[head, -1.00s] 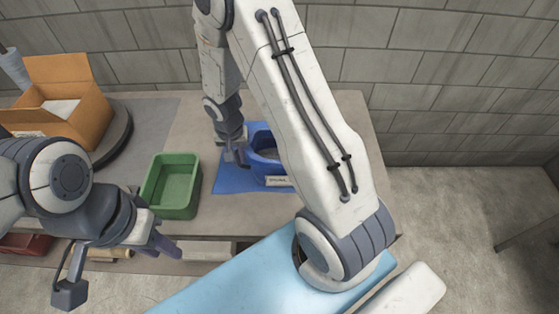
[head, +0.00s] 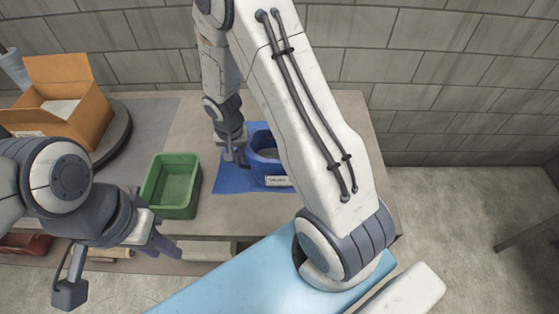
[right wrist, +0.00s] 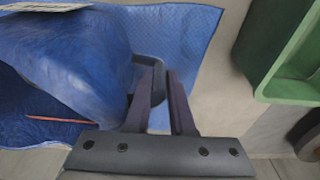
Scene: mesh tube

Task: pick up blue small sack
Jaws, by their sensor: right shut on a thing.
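The blue small sack (head: 264,146) stands upright on a blue mat, with a white label on its front. It also fills the left of the right wrist view (right wrist: 70,62), where a dark loop like a handle (right wrist: 149,62) sticks out on its side. My right gripper (head: 236,154) is at the sack's left side. In the right wrist view its fingers (right wrist: 163,82) are close together, shut on the dark loop. My upper arm hides the sack's right part in the head view. My left gripper (head: 165,243) hangs in front of the table, away from the sack; its finger gap is unclear.
A green bin (head: 172,186) stands left of the blue mat (head: 232,182); its edge also shows in the right wrist view (right wrist: 290,62). A cardboard box (head: 72,92) stands on a dark round base at the back left. Bare table lies between bin and mat.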

